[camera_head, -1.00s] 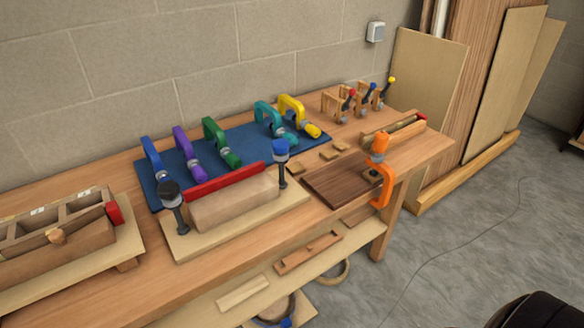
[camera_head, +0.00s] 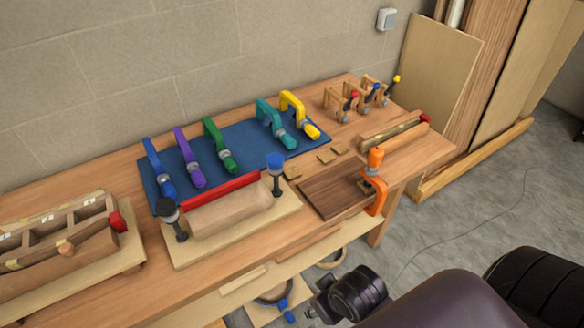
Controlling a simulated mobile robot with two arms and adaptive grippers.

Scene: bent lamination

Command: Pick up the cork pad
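Several small tan cork pads lie flat on the bench: one (camera_head: 325,157) in the middle, one (camera_head: 340,148) to its right, and one (camera_head: 292,174) near the blue-topped clamp post. Another small tan piece (camera_head: 368,187) sits by the orange clamp (camera_head: 376,182) on the dark wood board (camera_head: 335,192). My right arm comes in from the lower right. Its dark gripper end (camera_head: 322,300) is low, in front of the bench and well below the pads, touching none of them. Its fingers are too dark and small to read. My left gripper is out of view.
Coloured clamps stand on a blue mat (camera_head: 240,132) behind a block held in a red-edged form (camera_head: 235,208). Small wooden clamps (camera_head: 340,101) and a long wooden form (camera_head: 395,136) stand at the right. A tray of wooden parts (camera_head: 45,240) is at the left.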

